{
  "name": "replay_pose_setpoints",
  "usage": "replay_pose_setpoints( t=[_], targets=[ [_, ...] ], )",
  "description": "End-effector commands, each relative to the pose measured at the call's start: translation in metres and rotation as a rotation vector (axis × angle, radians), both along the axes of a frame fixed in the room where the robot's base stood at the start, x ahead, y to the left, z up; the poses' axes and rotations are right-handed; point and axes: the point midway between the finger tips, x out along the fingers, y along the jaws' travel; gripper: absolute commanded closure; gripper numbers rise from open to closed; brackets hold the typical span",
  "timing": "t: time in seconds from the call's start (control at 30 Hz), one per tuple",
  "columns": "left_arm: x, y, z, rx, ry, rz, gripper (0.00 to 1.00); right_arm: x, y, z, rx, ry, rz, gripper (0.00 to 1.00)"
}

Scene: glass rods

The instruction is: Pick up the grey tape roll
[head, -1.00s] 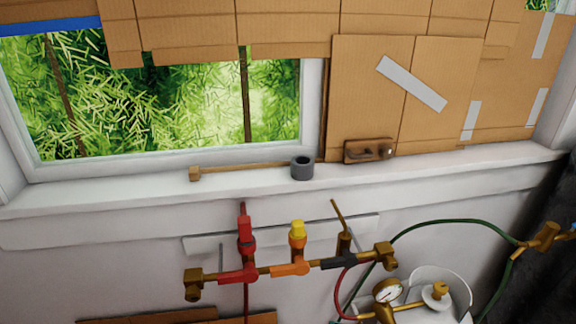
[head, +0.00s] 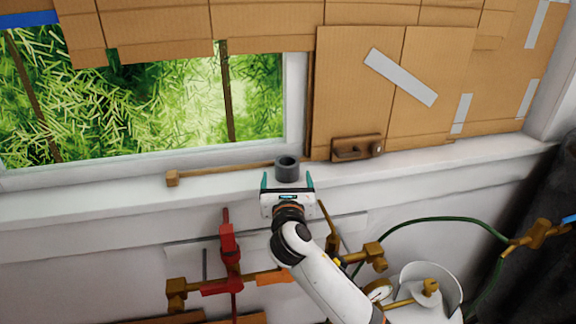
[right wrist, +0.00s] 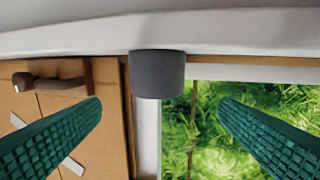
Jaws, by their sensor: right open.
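The grey tape roll (head: 287,171) stands on the white window sill, at the right end of a thin wooden stick (head: 225,174). My right gripper (head: 287,182) is open just in front of the roll, with its teal fingers to either side. In the right wrist view, which looks upside down, the grey tape roll (right wrist: 157,74) sits at the top middle, between and beyond the two open fingers (right wrist: 160,106). The fingers do not appear to touch it. My left gripper is not in view.
A wooden block with a knob (head: 357,148) sits on the sill to the right, against cardboard (head: 350,85). Below the sill are red and orange valves (head: 229,243), brass fittings and a green hose (head: 440,220). The sill (head: 450,165) is clear farther right.

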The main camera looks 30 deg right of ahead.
Motion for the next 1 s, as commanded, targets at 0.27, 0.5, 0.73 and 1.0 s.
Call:
replay_pose_setpoints(
  t=[0.27, 0.5, 0.73, 1.0],
  targets=[
    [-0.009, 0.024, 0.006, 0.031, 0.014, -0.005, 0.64, 0.028, -0.014, 0.0, 0.005, 0.001, -0.001, 0.16],
    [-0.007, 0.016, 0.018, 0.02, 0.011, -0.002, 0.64, 0.054, -0.031, -0.001, 0.006, 0.003, -0.002, 0.16],
    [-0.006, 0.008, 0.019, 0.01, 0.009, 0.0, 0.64, 0.073, -0.04, -0.003, 0.006, 0.001, 0.0, 0.16],
    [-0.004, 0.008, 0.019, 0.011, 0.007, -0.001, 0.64, 0.073, -0.04, -0.004, 0.006, 0.001, 0.0, 0.25]
  ],
)
